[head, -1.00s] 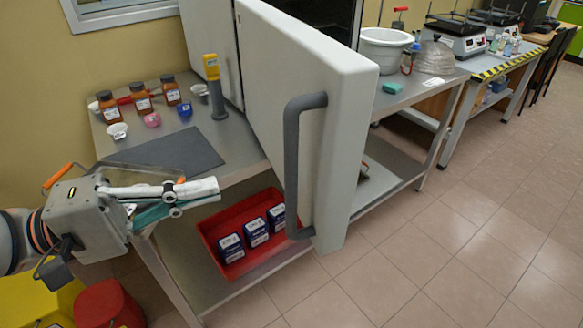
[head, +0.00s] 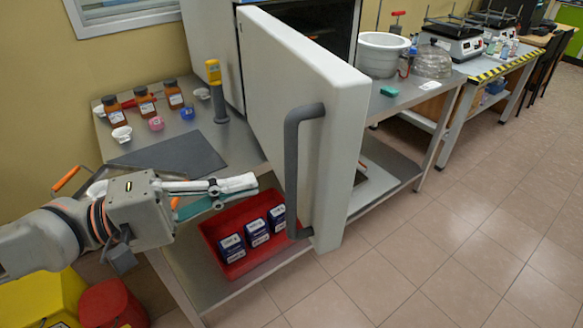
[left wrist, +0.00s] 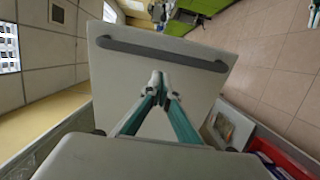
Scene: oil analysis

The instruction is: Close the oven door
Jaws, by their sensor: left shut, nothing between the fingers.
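The oven door (head: 275,85) is a large pale grey slab standing open, swung out toward the front of the bench. Its dark grey bar handle (head: 291,170) runs up and down near the free edge. The oven's dark interior (head: 318,20) shows behind the door. My left gripper (head: 254,182) is shut and empty, left of the handle and apart from the door in the head view. In the left wrist view the shut fingertips (left wrist: 158,78) point at the door face (left wrist: 190,75), with the handle (left wrist: 160,53) beyond them. My right gripper is not in the head view.
A steel bench (head: 222,140) holds several brown bottles, small cups, a yellow-topped device (head: 215,90) and a dark mat (head: 168,157). A red tray (head: 213,247) with blue-white boxes sits on the lower shelf. A white basin (head: 383,55) stands right of the door. Floor in front is clear.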

